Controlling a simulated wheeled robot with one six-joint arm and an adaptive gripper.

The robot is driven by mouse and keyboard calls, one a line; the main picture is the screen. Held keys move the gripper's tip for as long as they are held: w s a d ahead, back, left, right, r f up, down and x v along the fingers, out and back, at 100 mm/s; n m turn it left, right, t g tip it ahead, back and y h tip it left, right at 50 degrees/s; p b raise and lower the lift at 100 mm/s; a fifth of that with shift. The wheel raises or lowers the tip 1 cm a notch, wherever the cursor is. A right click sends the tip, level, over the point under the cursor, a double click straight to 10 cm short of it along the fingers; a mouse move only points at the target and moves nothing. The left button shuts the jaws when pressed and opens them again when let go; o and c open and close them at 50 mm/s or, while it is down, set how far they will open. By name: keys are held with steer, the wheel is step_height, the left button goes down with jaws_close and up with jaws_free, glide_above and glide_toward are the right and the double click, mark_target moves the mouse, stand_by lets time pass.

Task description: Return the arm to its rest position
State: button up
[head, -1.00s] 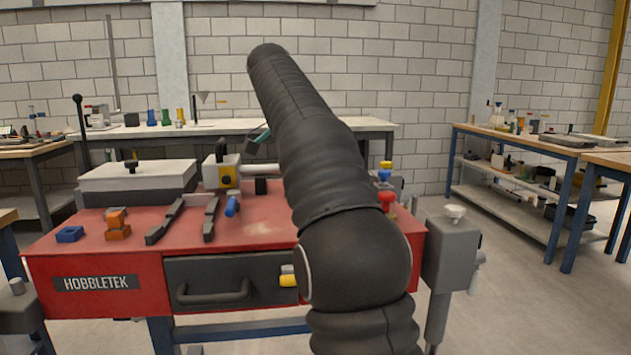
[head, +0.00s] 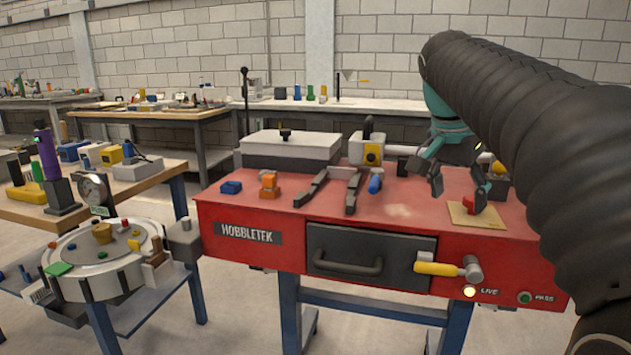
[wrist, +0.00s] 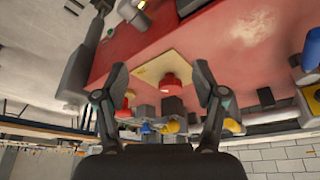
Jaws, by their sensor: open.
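My arm (head: 540,130) comes in from the right edge of the head view, sheathed in black ribbed covering, and reaches out over the right part of the red HOBBLETEK bench (head: 215,212). My gripper (head: 462,180) hangs above the bench top, teal and dark grey. In the wrist view the two fingers of my gripper (wrist: 160,85) stand wide apart, with nothing held between them. A red piece (wrist: 171,82) on a tan square plate (head: 477,216) shows beyond and between the fingers. I cannot tell the exact gap between the fingertips and the piece.
A white lidded box (head: 290,145), orange block (head: 269,184) and blue block (head: 231,187) sit on the bench. A round station (head: 100,255) stands at left.

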steer(key=s+a+f+n+t+y, duration=0.1)
steer(key=s+a+f+n, duration=0.3)
steer(key=s+f, duration=0.6)
steer(key=s+a+f+n+t+y, duration=0.2)
steer(key=s+a+f+n, duration=0.2)
steer(key=s+f, duration=0.6)
step_height(320, 180, down, 2)
steer(key=n, duration=0.2)
steer(key=shift+s+a+n, duration=0.3)
steer(key=shift+s, duration=0.05)
steer(key=shift+f, duration=0.1)
